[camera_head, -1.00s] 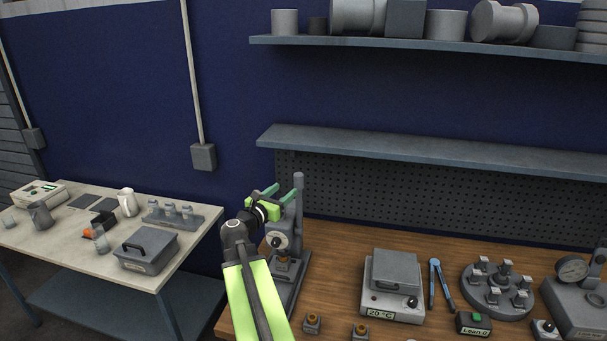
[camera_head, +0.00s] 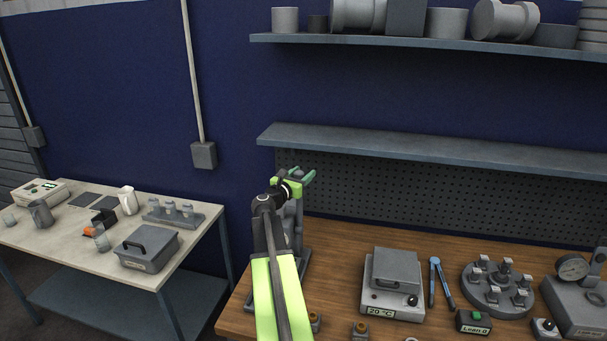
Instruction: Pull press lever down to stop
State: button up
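The press (camera_head: 304,260) is a grey upright frame on a base at the left end of the wooden bench. My lime-green arm covers most of it; a strip of its column and base shows to the right of the arm. I cannot make out the press lever, which is hidden or merges with the arm and gripper. My gripper (camera_head: 302,174) is at the height of the press's top, pointing away to the back right. Its two green fingers look apart with nothing seen between them. Whether they touch the press cannot be told.
A hot plate (camera_head: 392,287), blue tongs (camera_head: 440,282) and a round carousel (camera_head: 497,289) stand right of the press. A shelf (camera_head: 430,152) runs above the bench at the back. A pale side table (camera_head: 75,245) holds a lidded grey box (camera_head: 147,249) at left.

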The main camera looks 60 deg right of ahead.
jog(key=c, duration=0.9)
grip_shut()
jog(key=shift+w, duration=0.1)
